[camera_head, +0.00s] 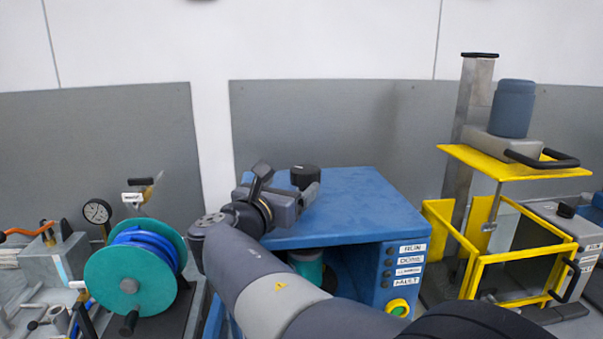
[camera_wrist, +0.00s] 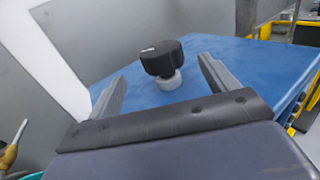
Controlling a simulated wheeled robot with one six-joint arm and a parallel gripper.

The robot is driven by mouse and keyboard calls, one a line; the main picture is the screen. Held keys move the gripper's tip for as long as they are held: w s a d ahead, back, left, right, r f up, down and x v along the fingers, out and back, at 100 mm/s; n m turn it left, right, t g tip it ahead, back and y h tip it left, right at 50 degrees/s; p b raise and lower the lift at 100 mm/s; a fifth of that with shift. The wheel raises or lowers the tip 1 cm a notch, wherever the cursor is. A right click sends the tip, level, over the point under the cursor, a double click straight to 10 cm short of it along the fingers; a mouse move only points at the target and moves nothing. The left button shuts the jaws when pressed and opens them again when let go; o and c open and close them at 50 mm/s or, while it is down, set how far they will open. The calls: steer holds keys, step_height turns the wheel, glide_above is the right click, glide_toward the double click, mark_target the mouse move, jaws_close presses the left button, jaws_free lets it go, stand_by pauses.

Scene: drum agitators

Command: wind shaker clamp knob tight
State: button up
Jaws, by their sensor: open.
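The clamp knob (camera_head: 305,177) is a black round knob on top of the blue shaker cabinet (camera_head: 365,200). In the wrist view the knob (camera_wrist: 161,57) has a ribbed rim, a small white mark on top and a grey collar below it. My gripper (camera_head: 312,190) is over the left part of the cabinet top. In the wrist view its two fingers (camera_wrist: 160,85) are apart, with the knob beyond and between their tips. I see no contact between fingers and knob. The knob's lower part is hidden by my gripper in the head view.
A green hose reel (camera_head: 128,280) and a pressure gauge (camera_head: 97,212) stand at the left. A yellow-framed drum agitator (camera_head: 515,170) stands at the right. The cabinet front has labelled buttons and a green-yellow button (camera_head: 398,307). The cabinet top right of the knob is clear.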

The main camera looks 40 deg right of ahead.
mark_target(311, 166)
steer(key=p+x, duration=0.1)
steer(key=x, duration=0.9)
steer(key=shift+d+p, duration=0.25)
steer(key=shift+p, duration=0.05)
steer(key=c, duration=1)
steer(key=shift+o, duration=0.2)
steer(key=shift+r+g, duration=0.1)
steer(key=shift+g, duration=0.2)
